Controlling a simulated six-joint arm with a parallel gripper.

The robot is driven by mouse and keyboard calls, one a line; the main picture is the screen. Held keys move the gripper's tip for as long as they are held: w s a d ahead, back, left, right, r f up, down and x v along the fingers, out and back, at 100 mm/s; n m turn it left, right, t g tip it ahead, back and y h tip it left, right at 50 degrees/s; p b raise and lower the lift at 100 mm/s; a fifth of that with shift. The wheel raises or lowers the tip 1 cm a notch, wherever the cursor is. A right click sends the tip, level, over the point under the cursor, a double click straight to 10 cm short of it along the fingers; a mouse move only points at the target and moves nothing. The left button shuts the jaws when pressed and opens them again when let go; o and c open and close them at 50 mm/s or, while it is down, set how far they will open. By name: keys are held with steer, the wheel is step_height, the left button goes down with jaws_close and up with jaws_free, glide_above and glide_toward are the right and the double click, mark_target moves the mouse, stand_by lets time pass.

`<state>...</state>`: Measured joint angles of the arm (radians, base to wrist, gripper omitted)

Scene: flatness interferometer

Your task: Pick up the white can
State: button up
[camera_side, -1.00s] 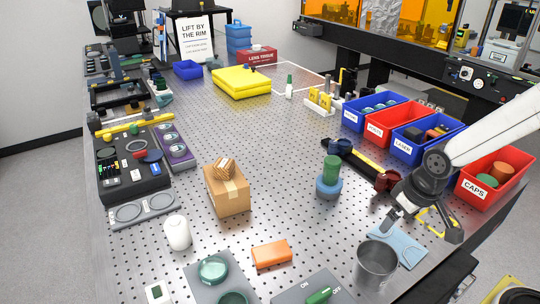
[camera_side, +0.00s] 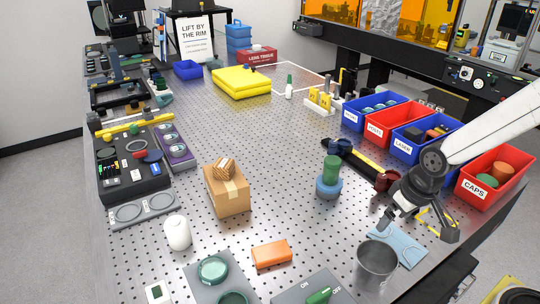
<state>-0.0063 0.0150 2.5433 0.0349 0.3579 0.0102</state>
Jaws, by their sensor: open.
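The white can (camera_side: 177,233) stands upright on the perforated metal table, at the lower left of the side view. It has a rounded top and nothing touches it. My gripper (camera_side: 416,229) is at the right, above the light blue cloth (camera_side: 401,247) and behind the grey metal cup. Its jaws are open, with nothing seen between them. It is far to the right of the can, with the orange block and cup between them.
A cardboard box (camera_side: 228,192) stands behind and right of the can. A grey tray (camera_side: 143,209) lies behind and left of it. An orange block (camera_side: 271,254), a grey cup (camera_side: 376,266) and a blue-green stacked piece (camera_side: 329,178) stand between can and gripper. Red and blue bins (camera_side: 492,175) line the right.

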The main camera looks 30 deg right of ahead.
mark_target(185, 222)
steer(key=w+a+m+y, duration=0.2)
steer(key=w+a+m, duration=0.1)
steer(key=w+a, duration=0.1)
steer(key=w+a+f+m+y, duration=0.1)
steer(key=w+a+m+y, duration=0.1)
steer(key=w+a+m, duration=0.2)
steer(key=w+a+f+m+y, duration=0.1)
steer(key=w+a+m, duration=0.3)
steer(key=a, duration=0.4)
steer(key=shift+w+a+f+g+y, duration=0.25)
steer(key=shift+g+y, duration=0.15)
steer(key=shift+y, duration=0.2)
steer(key=w+a+m+t+y, duration=0.1)
steer(key=w+a+m+y, duration=0.1)
steer(key=a, duration=0.3)
steer(key=w+a+m+t+y, duration=0.1)
steer(key=w+a+m, duration=0.4)
steer(key=w+a+f+m+t+y, duration=0.1)
steer(key=w+a+m+y, duration=0.1)
steer(key=w+a+m, duration=0.2)
steer(key=shift+w+a+f+t+y, duration=0.15)
steer(key=shift+a+t+y, duration=0.15)
steer(key=shift+a, duration=0.3)
steer(key=shift+w+a+m, duration=0.25)
steer(key=shift+m, duration=0.05)
steer(key=shift+x, duration=1.3)
steer(key=shift+r+x, duration=0.15)
steer(key=shift+x, duration=1.15)
steer(key=shift+r+x, duration=0.2)
steer(key=shift+x, duration=1.05)
